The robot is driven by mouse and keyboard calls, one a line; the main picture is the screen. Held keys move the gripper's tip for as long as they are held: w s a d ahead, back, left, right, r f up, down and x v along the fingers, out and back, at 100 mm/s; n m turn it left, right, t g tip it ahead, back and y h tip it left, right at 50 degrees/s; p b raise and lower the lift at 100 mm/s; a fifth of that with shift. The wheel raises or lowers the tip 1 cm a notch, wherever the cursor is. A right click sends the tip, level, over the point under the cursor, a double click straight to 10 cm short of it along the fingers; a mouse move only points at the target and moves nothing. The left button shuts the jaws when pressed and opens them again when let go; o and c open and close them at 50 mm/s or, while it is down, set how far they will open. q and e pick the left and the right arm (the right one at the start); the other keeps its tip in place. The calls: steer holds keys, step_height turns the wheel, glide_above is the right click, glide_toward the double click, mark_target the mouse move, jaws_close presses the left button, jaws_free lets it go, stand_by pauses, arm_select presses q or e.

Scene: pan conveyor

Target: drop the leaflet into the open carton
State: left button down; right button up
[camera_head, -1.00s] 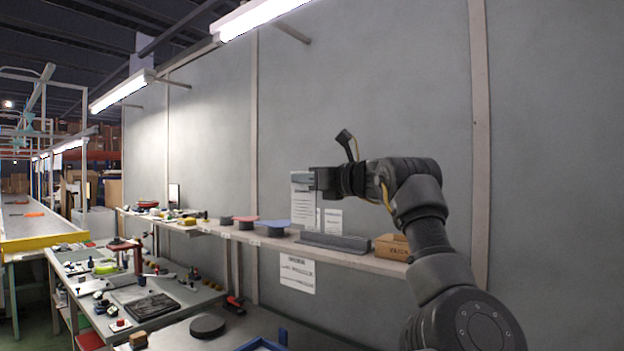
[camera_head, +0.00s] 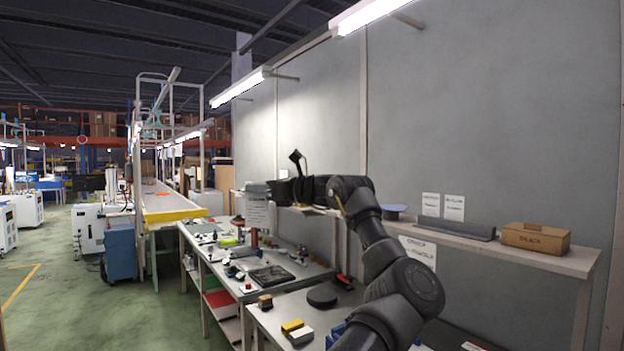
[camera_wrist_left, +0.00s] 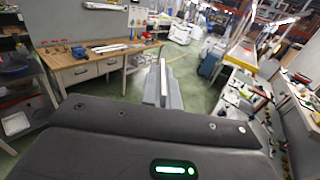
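The gripper is in the air, in front of the far work benches.
The wall shelf (camera_head: 570,262) carries a dark grey bar (camera_head: 462,230). Below it, benches hold a black disc (camera_head: 322,296), a yellow block (camera_head: 292,325) and small parts. A yellow-ended conveyor (camera_head: 175,215) stands behind. Green floor (camera_head: 75,305) at left is clear.

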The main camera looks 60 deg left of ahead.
arm_select(q)
steer(key=s+a+n+g+h, duration=0.3)
steer(key=s+h, duration=0.1)
steer(key=s, duration=1)
steer(key=w+d+r+m+t+y, duration=0.2)
steer(key=w+d, duration=0.5)
steer(key=w+d+r+m+t+y, duration=0.1)
steer(key=w+d+r+y, duration=0.1)
steer(key=w+d, duration=0.5)
steer(key=w+d+f+m+t+y, duration=0.5)
steer(key=w+d+f+m+t, duration=0.4)
steer(key=w+d+f+t, duration=0.6)
steer(key=w+d+f+m+t+h, duration=0.1)
steer(key=d+f+m+t+h, duration=0.3)
steer(key=f, duration=0.6)
steer(key=d+f+m+t+h, duration=0.2)
steer(key=d+f+m+t, duration=0.2)
steer(key=d+f, duration=0.4)
steer(key=w+d+f+m+t+h, duration=0.1)
steer(key=d+f+m+t+h, duration=0.25)
steer(key=f, duration=0.75)
steer(key=s+d+f, duration=0.1)
steer(key=d+f, duration=0.1)
steer(key=d, duration=0.5)
steer(key=s+d+f+t, duration=0.1)
steer(key=d+f, duration=0.1)
steer(key=d, duration=0.5)
steer(key=shift+s+d+f, duration=0.15)
steer(key=shift+s+d, duration=0.1)
steer(key=shift+s, duration=0.05)
